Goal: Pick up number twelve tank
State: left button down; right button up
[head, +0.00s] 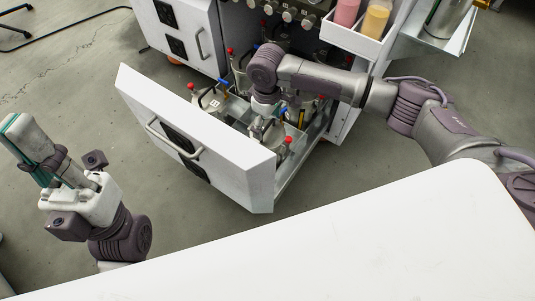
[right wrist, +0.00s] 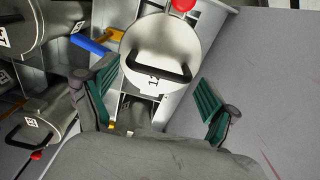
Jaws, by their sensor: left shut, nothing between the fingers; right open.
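A round metal tank (right wrist: 158,42) with a black handle (right wrist: 158,68) and a red knob (right wrist: 183,5) shows in the right wrist view. Its label, partly covered by the handle, appears to read 12. My right gripper (right wrist: 155,76) is open, with one green-padded finger on each side of the handle, not closed on it. In the head view, my right gripper (head: 262,126) is down in the open white drawer (head: 195,130) among the tanks. My left gripper (head: 22,132) is shut and empty, outside the drawer at the left.
Other tanks with number labels stand to the left in the right wrist view (right wrist: 58,25), one beside a blue handle (right wrist: 88,44). A white table (head: 350,240) fills the front. A white tray with pink and yellow bottles (head: 375,22) is above the drawer.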

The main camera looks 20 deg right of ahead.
notch_tip(320, 180, down, 3)
jog(key=shift+r+b, duration=0.15)
jog(key=shift+b, duration=0.3)
jog(key=shift+r, duration=0.1)
jog(key=shift+c, duration=0.5)
jog(key=c, duration=1.3)
jog(key=shift+r, duration=0.15)
jog(key=shift+c, duration=0.3)
